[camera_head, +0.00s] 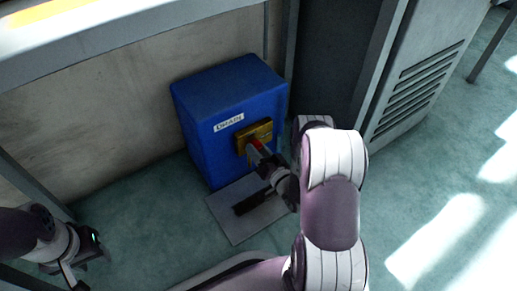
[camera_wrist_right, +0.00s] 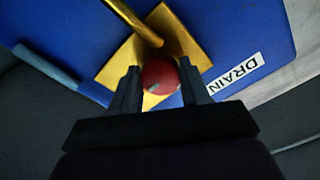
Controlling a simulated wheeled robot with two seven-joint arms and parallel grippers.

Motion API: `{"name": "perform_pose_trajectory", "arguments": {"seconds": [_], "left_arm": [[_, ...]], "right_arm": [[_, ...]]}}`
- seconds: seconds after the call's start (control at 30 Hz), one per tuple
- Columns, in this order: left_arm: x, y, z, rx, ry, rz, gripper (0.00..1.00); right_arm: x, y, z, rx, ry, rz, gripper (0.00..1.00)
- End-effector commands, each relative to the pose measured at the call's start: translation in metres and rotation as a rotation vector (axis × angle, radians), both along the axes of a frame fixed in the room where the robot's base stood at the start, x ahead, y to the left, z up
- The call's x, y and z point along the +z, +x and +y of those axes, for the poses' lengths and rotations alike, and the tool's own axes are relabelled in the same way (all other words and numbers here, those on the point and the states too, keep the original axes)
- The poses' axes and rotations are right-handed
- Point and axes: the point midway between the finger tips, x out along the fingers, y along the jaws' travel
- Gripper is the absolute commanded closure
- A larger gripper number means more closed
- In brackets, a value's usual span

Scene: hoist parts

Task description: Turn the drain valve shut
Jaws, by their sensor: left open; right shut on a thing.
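The drain valve is on the front of a blue box (camera_head: 205,150) labelled DRAIN (camera_head: 229,122). A brass plate (camera_head: 262,130) carries a red part (camera_head: 257,143) of the valve. In the right wrist view the red part (camera_wrist_right: 160,73) is round and sits between the two dark fingers of my right gripper (camera_wrist_right: 159,80), in front of the brass plate (camera_wrist_right: 117,70). A brass bar (camera_wrist_right: 133,22) stretches away from the plate's middle. My right gripper (camera_head: 262,155) is shut on the red part, partly hiding it. My left gripper (camera_head: 74,276) is open and empty at the lower left, away from the box.
A grey plate (camera_head: 232,228) lies on the floor before the box. A beige wall panel (camera_head: 90,125) stands behind and left of the box, a louvred cabinet (camera_head: 415,80) to the right. Teal floor (camera_head: 150,220) between my left gripper and the box is clear.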

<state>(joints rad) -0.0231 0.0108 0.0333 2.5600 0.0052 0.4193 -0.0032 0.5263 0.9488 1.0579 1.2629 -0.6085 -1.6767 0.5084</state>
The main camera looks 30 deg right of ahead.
Motion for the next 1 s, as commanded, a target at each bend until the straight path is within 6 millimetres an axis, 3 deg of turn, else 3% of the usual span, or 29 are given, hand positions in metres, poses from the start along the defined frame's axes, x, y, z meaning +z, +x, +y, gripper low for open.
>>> {"name": "perform_pose_trajectory", "arguments": {"seconds": [0.53, 0.57, 0.6, 0.63, 1.0], "left_arm": [[0.0013, -0.0001, 0.0000, 0.000, 0.000, 0.000, 0.57], [0.0013, -0.0001, 0.0000, 0.000, 0.000, 0.000, 0.57], [0.0013, -0.0001, 0.0000, 0.000, 0.000, 0.000, 0.57], [0.0013, -0.0001, 0.0000, 0.000, 0.000, 0.000, 0.57], [0.0081, -0.0001, 0.0000, 0.000, 0.000, 0.000, 0.57]], "right_arm": [[-0.0014, -0.0012, 0.0006, 0.000, 0.026, 0.006, 0.85], [-0.0014, -0.0012, 0.0006, 0.000, 0.026, 0.006, 0.48], [-0.0014, -0.0011, 0.0006, 0.000, 0.026, 0.006, 0.35], [-0.0013, -0.0010, 0.0005, 0.000, 0.026, 0.006, 0.29], [0.0015, -0.0080, -0.0010, -0.002, 0.024, 0.007, 0.29]]}}
